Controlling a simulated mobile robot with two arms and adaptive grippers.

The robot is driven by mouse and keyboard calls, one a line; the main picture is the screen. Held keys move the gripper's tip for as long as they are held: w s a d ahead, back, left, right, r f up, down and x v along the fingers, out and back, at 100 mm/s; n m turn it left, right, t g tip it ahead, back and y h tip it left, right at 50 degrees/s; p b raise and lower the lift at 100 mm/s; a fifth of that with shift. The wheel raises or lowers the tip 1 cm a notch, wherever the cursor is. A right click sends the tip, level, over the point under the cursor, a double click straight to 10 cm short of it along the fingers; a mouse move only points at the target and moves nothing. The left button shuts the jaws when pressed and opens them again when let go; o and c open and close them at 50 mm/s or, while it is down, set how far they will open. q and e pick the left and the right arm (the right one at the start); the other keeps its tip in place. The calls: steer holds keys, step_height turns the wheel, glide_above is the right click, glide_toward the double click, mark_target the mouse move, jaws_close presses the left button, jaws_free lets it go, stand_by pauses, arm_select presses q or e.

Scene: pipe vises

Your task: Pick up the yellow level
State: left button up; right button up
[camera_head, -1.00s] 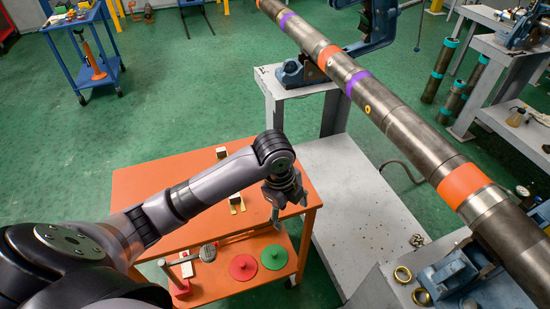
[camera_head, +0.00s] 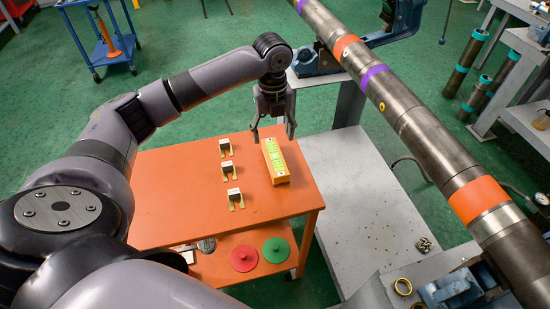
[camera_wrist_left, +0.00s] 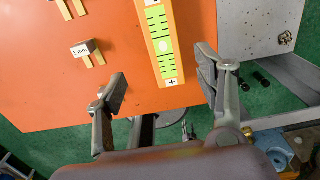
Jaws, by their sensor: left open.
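The yellow level (camera_head: 275,161) lies on the orange table (camera_head: 180,215) near its right end, with bright green marked panels on its top. My left gripper (camera_head: 273,138) is open and empty, pointing down above the far end of the level in the head view. In the left wrist view its fingers (camera_wrist_left: 162,88) are spread wide, with the level's near end between and beyond them. My right gripper is not in view.
Several small blocks with gold prongs stand left of the level, including one labelled "1 mm" (camera_wrist_left: 85,49). Red (camera_head: 244,254) and green (camera_head: 276,250) discs lie on the lower shelf. A long steel pipe (camera_head: 430,130) crosses at right above a grey platform (camera_head: 360,190).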

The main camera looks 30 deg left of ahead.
mark_target(274, 156)
arm_select(q)
steer(key=f, duration=0.5)
steer(key=f+p, duration=0.1)
steer(key=f, duration=0.4)
steer(key=shift+w+d+f, duration=0.1)
steer(key=shift+w+f, duration=0.1)
steer(key=shift+f, duration=0.1)
steer(key=shift+c, duration=0.2)
jaws_close()
